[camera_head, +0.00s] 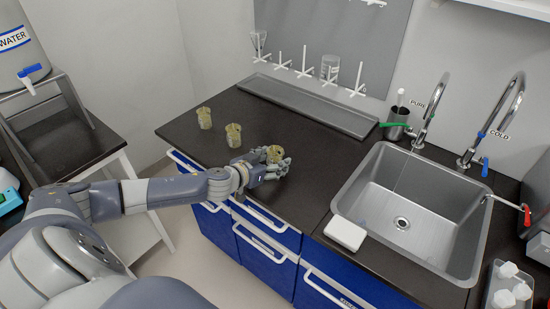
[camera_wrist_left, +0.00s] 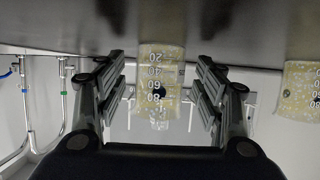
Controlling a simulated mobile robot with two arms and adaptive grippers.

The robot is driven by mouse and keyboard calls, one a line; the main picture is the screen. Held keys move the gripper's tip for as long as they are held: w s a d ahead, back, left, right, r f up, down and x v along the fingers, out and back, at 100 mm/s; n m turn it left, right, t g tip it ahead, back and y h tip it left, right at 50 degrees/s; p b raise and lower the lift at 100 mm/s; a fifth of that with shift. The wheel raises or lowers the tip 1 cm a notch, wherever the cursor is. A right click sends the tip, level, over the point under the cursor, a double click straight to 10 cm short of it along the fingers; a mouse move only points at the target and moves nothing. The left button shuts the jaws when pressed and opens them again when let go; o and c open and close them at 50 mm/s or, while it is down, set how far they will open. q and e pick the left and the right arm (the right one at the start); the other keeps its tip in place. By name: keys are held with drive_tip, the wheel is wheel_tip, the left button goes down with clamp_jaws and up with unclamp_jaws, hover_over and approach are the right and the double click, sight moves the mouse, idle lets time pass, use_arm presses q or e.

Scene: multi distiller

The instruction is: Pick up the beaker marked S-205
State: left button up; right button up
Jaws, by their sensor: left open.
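Three small beakers with yellowish contents stand on the dark counter in the head view. One beaker (camera_head: 274,154) is at my left gripper (camera_head: 276,166). The other two, a middle beaker (camera_head: 233,135) and a far-left beaker (camera_head: 204,118), stand apart from it. In the left wrist view, which is upside down, a beaker (camera_wrist_left: 160,70) with a graduated scale is between the open fingers, with gaps on both sides. A second beaker (camera_wrist_left: 301,88) is at the right edge. I cannot read any S-205 mark. My right gripper is out of view.
The dark counter (camera_head: 300,135) has free room around the beakers. A grey tray (camera_head: 310,105) and a drying rack with glassware lie behind. A sink (camera_head: 400,205) with taps is to the right, with a white box (camera_head: 346,233) at its front left.

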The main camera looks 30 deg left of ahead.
use_arm(q)
drive_tip(key=shift+w+f, duration=0.25)
drive_tip(key=shift+w, duration=0.2)
drive_tip(key=shift+c, duration=0.6)
drive_tip(key=c, duration=1)
drive_tip(key=shift+c, duration=0.2)
drive_tip(key=shift+r, duration=0.15)
